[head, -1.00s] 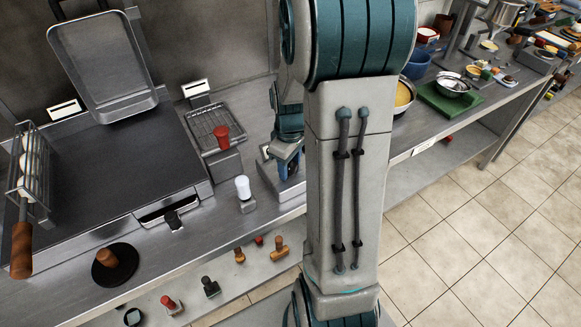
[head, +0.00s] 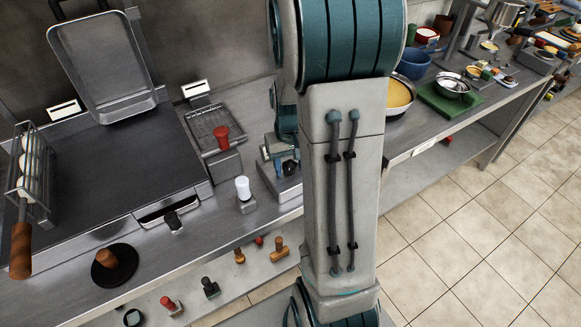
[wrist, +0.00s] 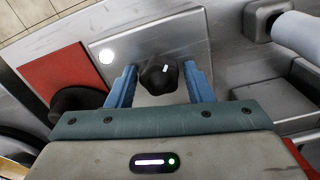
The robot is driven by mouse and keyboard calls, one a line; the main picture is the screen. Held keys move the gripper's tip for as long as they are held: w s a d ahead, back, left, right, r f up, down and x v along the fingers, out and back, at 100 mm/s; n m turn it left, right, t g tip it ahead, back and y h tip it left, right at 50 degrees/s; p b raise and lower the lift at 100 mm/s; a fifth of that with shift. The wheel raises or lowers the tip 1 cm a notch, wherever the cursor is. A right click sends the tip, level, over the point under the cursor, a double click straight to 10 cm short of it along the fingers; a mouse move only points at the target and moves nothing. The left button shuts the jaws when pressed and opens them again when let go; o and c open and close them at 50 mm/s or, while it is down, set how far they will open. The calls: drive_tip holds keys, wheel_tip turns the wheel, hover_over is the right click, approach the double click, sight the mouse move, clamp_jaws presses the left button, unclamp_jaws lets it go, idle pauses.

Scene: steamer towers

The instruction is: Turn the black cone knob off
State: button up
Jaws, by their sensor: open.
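The black cone knob (wrist: 157,75) stands on a grey metal plate (wrist: 200,47) in the wrist view, with a white mark on its top. My gripper (wrist: 159,71) is open, with one blue finger on each side of the knob. A gap shows on both sides, so the fingers do not appear to touch it. In the head view the black knob (head: 290,167) shows on a small metal box at the counter's right part, beside my gripper, which is partly hidden by my arm.
A round white light (wrist: 107,57) and a red panel (wrist: 62,75) are left of the knob. A white-handled knob (head: 243,188) and a red-handled knob (head: 222,137) stand nearby. A dark griddle (head: 115,165) fills the left counter.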

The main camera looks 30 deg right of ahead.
drive_tip(key=m, duration=0.3)
drive_tip(key=shift+m, duration=0.3)
drive_tip(key=shift+r, duration=0.1)
